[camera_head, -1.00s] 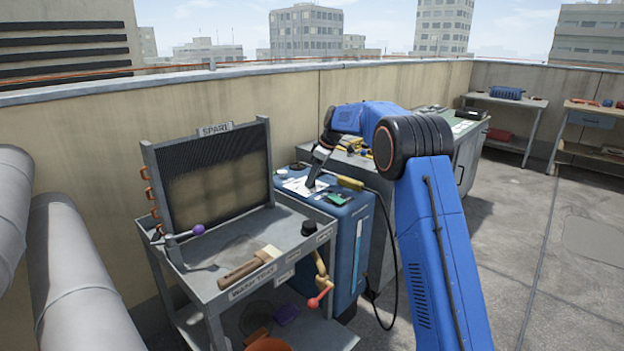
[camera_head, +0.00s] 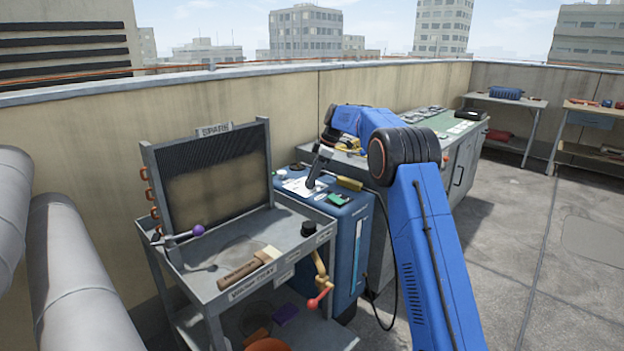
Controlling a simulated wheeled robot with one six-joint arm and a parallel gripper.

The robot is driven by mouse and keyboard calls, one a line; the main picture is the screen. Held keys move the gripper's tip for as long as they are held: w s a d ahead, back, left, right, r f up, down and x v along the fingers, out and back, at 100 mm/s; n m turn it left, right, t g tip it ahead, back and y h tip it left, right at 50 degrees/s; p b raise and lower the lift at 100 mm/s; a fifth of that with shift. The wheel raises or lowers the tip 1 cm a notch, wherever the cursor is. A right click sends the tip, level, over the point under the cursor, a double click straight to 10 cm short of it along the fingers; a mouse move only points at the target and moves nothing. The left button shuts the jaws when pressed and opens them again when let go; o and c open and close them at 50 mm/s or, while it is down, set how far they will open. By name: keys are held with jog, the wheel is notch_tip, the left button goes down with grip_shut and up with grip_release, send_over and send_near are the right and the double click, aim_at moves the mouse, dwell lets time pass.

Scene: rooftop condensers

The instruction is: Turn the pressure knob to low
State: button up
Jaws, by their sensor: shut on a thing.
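A blue pressure washer-like machine (camera_head: 347,228) stands beside the grey cart, with a white panel on its top. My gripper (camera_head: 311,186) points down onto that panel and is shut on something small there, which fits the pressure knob. The fingers hide the knob, so its pointer and setting cannot be read. A yellow handle (camera_head: 349,184) and a green patch (camera_head: 339,199) lie just right of the gripper on the machine's top. A pale round part (camera_head: 281,174) shows to its left.
The grey cart (camera_head: 213,296) in front holds a brush (camera_head: 250,268), a purple-ended lever (camera_head: 198,230), a black knob-like piece (camera_head: 308,228) and an upright finned panel (camera_head: 215,170). A black hose (camera_head: 391,290) hangs at the machine's right. Open floor lies right.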

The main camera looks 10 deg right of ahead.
jog(key=o, duration=1)
jog(key=shift+o, duration=0.2)
jog(key=w+v, duration=0.1)
jog(key=v, duration=1.6)
jog(key=shift+s+d, duration=0.15)
jog(key=shift+s, duration=0.3)
jog(key=shift+r, duration=0.15)
